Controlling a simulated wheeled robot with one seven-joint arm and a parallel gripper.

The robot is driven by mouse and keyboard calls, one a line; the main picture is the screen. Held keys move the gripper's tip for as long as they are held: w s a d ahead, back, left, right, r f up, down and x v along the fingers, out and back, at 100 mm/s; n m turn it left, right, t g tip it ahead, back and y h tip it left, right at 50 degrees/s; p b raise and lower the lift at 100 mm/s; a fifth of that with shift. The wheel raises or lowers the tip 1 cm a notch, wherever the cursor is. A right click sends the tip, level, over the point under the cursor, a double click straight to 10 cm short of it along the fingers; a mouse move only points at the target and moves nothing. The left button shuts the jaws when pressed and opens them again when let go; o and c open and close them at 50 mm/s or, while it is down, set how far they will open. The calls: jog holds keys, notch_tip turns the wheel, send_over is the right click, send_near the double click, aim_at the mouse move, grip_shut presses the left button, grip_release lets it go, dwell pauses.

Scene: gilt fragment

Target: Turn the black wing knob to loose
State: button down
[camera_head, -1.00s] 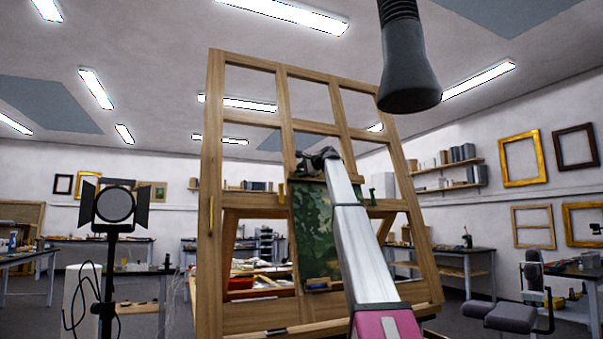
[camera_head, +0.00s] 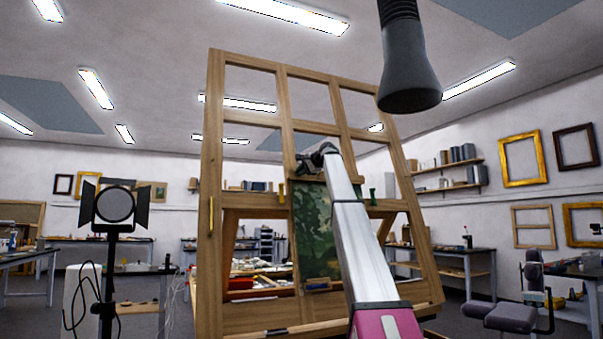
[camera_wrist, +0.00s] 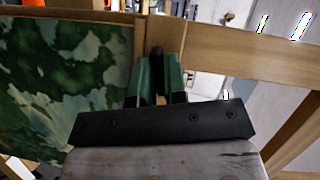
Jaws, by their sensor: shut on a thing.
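My gripper (camera_wrist: 160,78) shows in the wrist view as two green fingers beyond a black plate. It is shut on a small dark part between the fingers, which I take to be the black wing knob (camera_wrist: 159,98); the fingers and plate hide most of it, so its angle cannot be told. Wood lies just beyond the fingertips. In the head view my gripper (camera_head: 304,161) is up against the middle of the big wooden easel frame (camera_head: 212,150), at the upper edge of the green painting (camera_head: 314,235). The knob cannot be made out there.
The painting also fills the left of the wrist view (camera_wrist: 70,80). A dark hose nozzle (camera_head: 408,85) hangs at upper right. A studio lamp (camera_head: 114,205) stands left and a chair (camera_head: 505,313) right.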

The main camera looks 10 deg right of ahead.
jog(key=n+h, duration=0.1)
jog(key=n, duration=0.3)
jog(key=shift+r+g, duration=0.15)
jog(key=shift+g, duration=0.25)
jog(key=n+h, duration=0.2)
jog(key=shift+a+n, duration=0.1)
jog(key=shift+n, duration=0.3)
jog(key=n+h, duration=0.1)
jog(key=n, duration=0.2)
jog(key=shift+h, duration=0.4)
jog(key=n+h, duration=0.1)
jog(key=n, duration=0.2)
jog(key=shift+s+a+h, duration=0.1)
jog(key=shift+a+h, duration=0.05)
jog(key=shift+h, duration=0.15)
jog(key=n+t+h, duration=0.1)
jog(key=n, duration=0.2)
jog(key=shift+h, duration=0.4)
jog(key=n+t+h, duration=0.1)
jog(key=n, duration=0.2)
jog(key=shift+a, duration=0.1)
jog(key=shift+f+n+t+h, duration=0.1)
jog(key=shift+n+t+h, duration=0.4)
jog(key=shift+n, duration=1.35)
jog(key=shift+f+n+t+h, duration=0.1)
jog(key=shift+n+t, duration=0.8)
jog(key=shift+n, duration=0.95)
